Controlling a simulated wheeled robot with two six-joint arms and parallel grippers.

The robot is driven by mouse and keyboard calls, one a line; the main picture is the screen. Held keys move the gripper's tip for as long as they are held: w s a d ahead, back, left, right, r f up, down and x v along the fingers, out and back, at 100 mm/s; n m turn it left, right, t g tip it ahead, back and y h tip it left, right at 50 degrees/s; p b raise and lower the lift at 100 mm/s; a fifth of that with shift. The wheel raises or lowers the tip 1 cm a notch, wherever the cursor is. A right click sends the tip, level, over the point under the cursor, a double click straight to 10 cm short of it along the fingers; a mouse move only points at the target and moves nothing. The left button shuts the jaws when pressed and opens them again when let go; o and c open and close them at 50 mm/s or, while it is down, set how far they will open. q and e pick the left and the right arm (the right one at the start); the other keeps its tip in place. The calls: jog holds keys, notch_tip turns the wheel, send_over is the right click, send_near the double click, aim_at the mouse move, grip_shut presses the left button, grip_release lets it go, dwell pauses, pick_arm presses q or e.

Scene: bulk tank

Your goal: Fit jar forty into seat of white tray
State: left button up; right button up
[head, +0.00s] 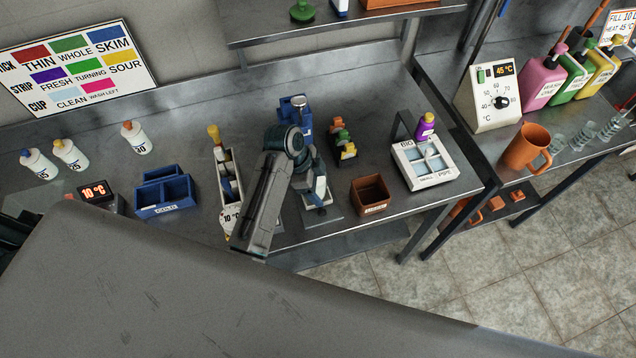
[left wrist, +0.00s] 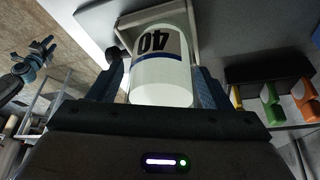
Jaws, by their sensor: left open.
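Jar forty (left wrist: 163,72) is white with a dark 40 and a blue band. In the left wrist view it lies between the two fingers of my left gripper (left wrist: 158,88), which is open around it. A pale, raised frame (left wrist: 124,38) shows around the jar's far end; it looks like a seat wall, but I cannot tell whether the jar is down in it. In the head view my left gripper (head: 317,198) is low over the bench, and my own arm hides much of the spot.
A blue COLD bin (head: 165,195), a brown box (head: 371,195) and a pale divided tray (head: 424,163) stand on the bench. A rack with coloured pieces (head: 342,145) is close to the gripper's right. Several white jars (head: 135,138) stand at the left.

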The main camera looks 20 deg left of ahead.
pick_arm(q)
jog(key=v, duration=1.2)
jog(key=shift+r, duration=0.15)
jog(key=shift+s, duration=0.1)
